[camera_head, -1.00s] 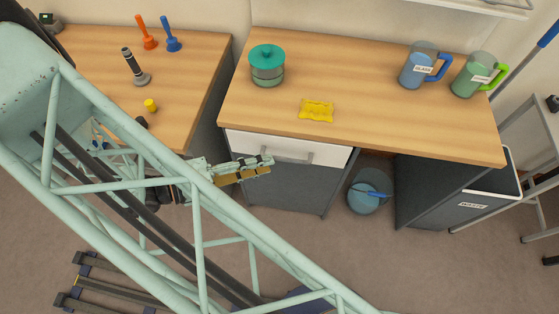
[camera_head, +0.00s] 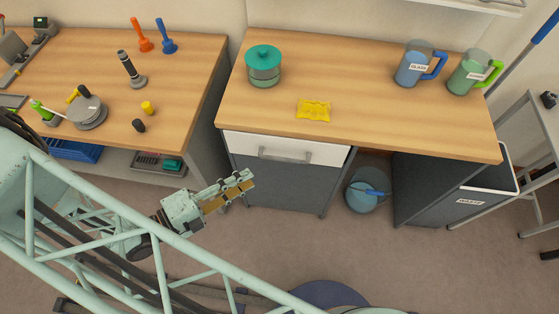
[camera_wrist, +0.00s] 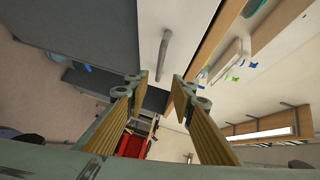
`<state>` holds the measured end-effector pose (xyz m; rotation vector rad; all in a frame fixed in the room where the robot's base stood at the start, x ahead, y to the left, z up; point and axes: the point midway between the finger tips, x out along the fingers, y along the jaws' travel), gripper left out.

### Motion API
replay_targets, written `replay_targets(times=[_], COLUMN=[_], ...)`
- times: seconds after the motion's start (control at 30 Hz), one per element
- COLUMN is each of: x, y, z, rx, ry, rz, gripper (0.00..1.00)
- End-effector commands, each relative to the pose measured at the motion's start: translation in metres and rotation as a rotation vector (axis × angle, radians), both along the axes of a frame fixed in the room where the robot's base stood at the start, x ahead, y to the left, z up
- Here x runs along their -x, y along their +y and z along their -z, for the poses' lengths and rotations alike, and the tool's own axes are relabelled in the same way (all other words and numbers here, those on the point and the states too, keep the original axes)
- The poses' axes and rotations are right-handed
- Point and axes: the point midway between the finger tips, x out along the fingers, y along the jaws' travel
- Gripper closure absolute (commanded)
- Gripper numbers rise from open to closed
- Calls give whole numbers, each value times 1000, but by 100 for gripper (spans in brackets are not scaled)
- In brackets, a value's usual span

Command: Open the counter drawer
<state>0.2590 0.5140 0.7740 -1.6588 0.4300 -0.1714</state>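The counter drawer has a white front (camera_head: 320,153) under the wooden worktop and sits closed, flush above the dark grey cabinet front. Its grey bar handle (camera_head: 285,157) is unobstructed in the head view. In the wrist view the white drawer front (camera_wrist: 185,22) and handle (camera_wrist: 164,54) lie beyond the fingertips, with the handle roughly in line with the gap. My gripper (camera_head: 249,182) is below and left of the handle in the head view, apart from it. In the wrist view my gripper (camera_wrist: 160,84) has its two fingers spread, with nothing between them.
The worktop (camera_head: 380,125) carries a teal-lidded pot (camera_head: 264,68), a yellow packet (camera_head: 313,110) and two jugs. A blue bucket (camera_head: 366,190) and a waste bin (camera_head: 430,195) stand to the right. A second bench (camera_head: 190,90) is at left. The floor before the drawer is clear.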

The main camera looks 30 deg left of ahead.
Motion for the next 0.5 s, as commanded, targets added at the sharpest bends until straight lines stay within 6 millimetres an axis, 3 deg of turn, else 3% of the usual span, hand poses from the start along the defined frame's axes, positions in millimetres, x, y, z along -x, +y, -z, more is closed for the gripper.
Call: replay_targets(times=[0.27,0.5], x=[-9,-30], y=[-4,-13], z=[1,5], rx=[1,0], ry=[0,0], rz=[2,2], gripper=[77,77])
